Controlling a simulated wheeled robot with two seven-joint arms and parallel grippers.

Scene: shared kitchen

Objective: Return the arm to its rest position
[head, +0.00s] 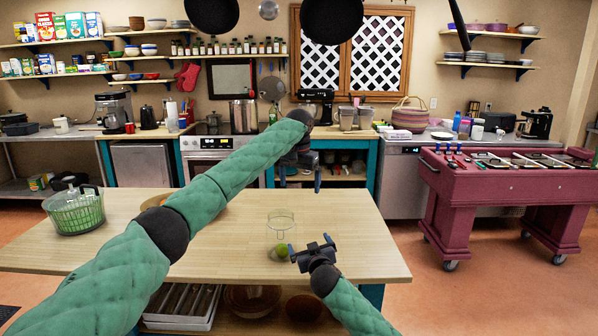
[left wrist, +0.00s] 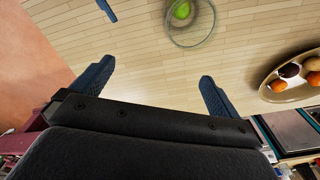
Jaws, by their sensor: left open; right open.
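My left arm (head: 230,160) reaches in from the left, high across the wooden table. Its gripper (head: 300,184) is open and empty above the table's far right part. In the left wrist view the two fingers of the left gripper (left wrist: 152,85) are spread, with only tabletop between them. My right gripper (head: 310,247) is open and empty over the table's front right part, beside a green fruit (head: 282,251). In the left wrist view the green fruit (left wrist: 182,10) appears within the glass outline.
A green salad spinner (head: 75,212) stands on the table's left. A bowl of fruit (left wrist: 268,88) is mostly hidden behind my left arm in the head view. Dark pans (head: 333,20) hang overhead. A maroon cart (head: 500,195) stands right of the table (head: 350,255), with open floor between.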

